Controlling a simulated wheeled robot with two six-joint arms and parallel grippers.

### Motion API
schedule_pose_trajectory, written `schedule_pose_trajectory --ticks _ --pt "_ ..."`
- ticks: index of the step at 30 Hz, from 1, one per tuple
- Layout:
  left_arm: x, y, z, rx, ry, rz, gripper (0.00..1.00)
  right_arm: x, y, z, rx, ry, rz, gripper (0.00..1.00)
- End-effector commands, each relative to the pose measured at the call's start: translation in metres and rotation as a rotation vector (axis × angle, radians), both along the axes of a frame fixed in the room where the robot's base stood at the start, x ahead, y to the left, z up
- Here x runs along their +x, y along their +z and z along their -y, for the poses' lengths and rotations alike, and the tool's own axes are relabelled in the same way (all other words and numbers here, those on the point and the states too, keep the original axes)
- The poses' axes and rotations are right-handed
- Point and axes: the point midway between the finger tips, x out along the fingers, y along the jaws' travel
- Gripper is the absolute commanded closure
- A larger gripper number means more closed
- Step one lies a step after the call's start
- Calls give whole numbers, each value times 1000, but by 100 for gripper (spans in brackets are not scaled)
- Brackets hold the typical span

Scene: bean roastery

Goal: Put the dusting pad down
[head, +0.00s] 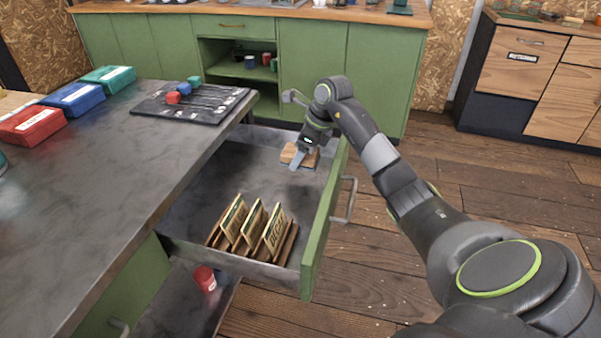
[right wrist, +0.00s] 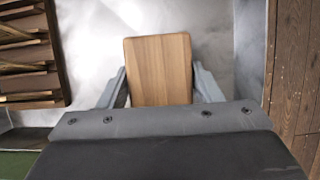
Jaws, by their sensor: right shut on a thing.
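The dusting pad shows its wooden back (right wrist: 158,70), a flat light-brown block, in the right wrist view. In the head view the pad (head: 290,154) is at the far end of the open drawer (head: 195,200), partly covered by my gripper. My right gripper (head: 299,160) is shut on the pad, with a finger on each side of it in the right wrist view (right wrist: 158,88). The pad is inside the drawer's outline, over its grey floor. I cannot tell whether it touches the floor. The pad's underside is hidden. My left gripper is not in view.
A wooden rack (head: 278,258) with several upright cards stands at the drawer's near end. The drawer's green front (head: 322,215) with its handle is on the right. The drawer's middle is bare. The dark worktop (head: 95,190) holds coloured boxes and a black board (head: 195,105).

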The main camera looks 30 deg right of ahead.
Motion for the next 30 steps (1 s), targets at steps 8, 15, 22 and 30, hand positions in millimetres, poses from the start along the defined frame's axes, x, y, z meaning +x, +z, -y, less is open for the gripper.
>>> schedule_pose_trajectory --ticks 8,15,22,30 --pt "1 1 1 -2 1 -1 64 -1 -35 0 1 1 -2 60" --pt "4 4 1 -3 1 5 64 0 -57 0 -2 2 4 60" --pt "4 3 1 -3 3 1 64 0 -58 0 -1 1 2 60" --pt "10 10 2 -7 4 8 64 0 -59 0 -1 1 2 23"
